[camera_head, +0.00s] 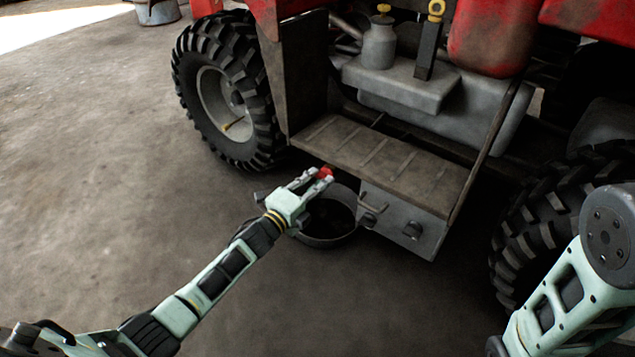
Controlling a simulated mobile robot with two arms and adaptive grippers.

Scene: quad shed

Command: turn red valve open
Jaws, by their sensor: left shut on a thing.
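The red valve (326,172) is a small red piece just below the front edge of the quad's footboard, near the middle of the camera_head view. My left gripper (322,177) reaches up to it from the lower left and is shut on it. The fingers cover part of the valve, so its turn position cannot be told. Of my right arm, only upper links show at the lower right; its gripper is out of view.
A dark round pan (333,236) sits on the floor beneath the valve. A grey metal box (405,222) with handles hangs under the footboard (385,160). Knobbly tyres stand at left (232,88) and right (520,235). The concrete floor at left is clear.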

